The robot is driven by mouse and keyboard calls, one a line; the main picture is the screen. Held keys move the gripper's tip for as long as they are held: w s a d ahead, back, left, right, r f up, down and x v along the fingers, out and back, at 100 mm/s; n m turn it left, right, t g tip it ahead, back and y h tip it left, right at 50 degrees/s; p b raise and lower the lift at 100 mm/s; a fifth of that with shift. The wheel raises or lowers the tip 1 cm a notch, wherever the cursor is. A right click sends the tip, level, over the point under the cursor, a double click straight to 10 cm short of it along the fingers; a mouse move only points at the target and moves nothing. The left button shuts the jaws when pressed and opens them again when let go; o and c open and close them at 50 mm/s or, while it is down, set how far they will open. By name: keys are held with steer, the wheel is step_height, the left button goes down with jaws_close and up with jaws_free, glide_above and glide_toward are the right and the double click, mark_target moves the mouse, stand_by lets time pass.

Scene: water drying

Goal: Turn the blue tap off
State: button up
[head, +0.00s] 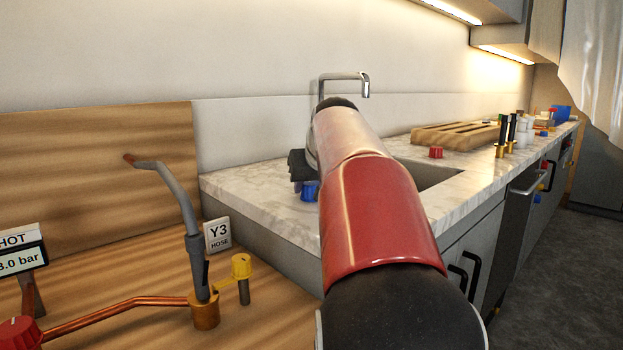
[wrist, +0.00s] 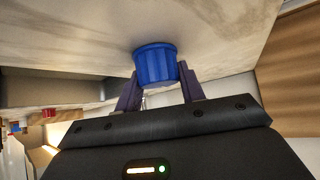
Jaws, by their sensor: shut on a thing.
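The blue tap knob (head: 309,191) stands on the marble counter, at the near side of the sink. In the wrist view the blue knob (wrist: 155,65) sits between the two fingers of my gripper (wrist: 160,85), which is shut on it. In the head view my gripper (head: 303,178) is mostly hidden behind my red arm, with only its dark side and part of the knob showing. The chrome spout (head: 348,76) rises behind my arm.
A red knob (head: 436,153) stands on the counter at the sink's far side, by a wooden rack (head: 455,135). A wooden bench at the left holds a grey hose (head: 180,190), a yellow knob (head: 241,266) and a Y3 sign (head: 217,235). Floor at the right is free.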

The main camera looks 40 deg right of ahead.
steer(key=shift+n+y, duration=1.1)
steer(key=shift+n, duration=0.4)
steer(key=o, duration=1)
steer(key=v, duration=0.7)
steer(key=shift+s+r, duration=0.2)
steer(key=shift+s, duration=0.15)
steer(key=shift+s, duration=0.1)
